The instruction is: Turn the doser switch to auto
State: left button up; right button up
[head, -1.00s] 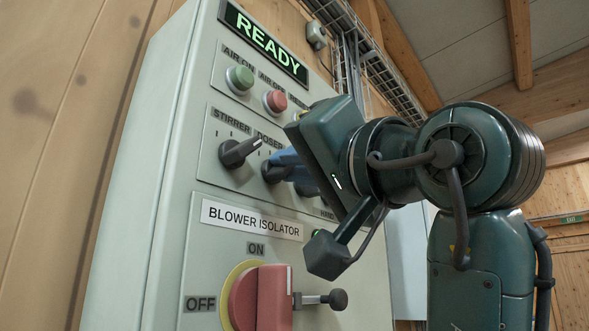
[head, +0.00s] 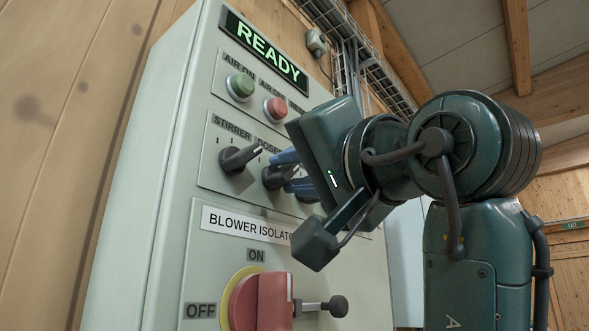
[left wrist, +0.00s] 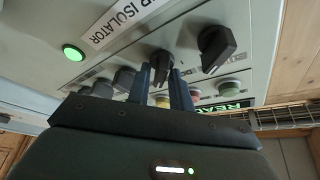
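The doser switch (head: 273,178) is a black rotary knob right of the stirrer switch (head: 238,158) on the grey panel. Its label is partly hidden by my gripper. My left gripper (head: 287,171) is at the doser switch, with one blue finger above the knob and one below it. In the left wrist view the doser switch (left wrist: 160,61) shows between the two fingertips of my left gripper (left wrist: 160,76), which stand apart. I cannot tell whether they touch the knob, nor clearly which mark it points at. My right gripper is not in view.
A red blower isolator handle (head: 260,300) with a black-ended lever (head: 335,306) sits below. Green (head: 241,86) and red (head: 276,108) buttons and a READY display (head: 263,48) are above. A lit green lamp (left wrist: 73,52) shows in the wrist view.

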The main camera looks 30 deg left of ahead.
pick_arm(q)
jog(key=shift+o, duration=1.1)
jog(key=shift+d, duration=0.1)
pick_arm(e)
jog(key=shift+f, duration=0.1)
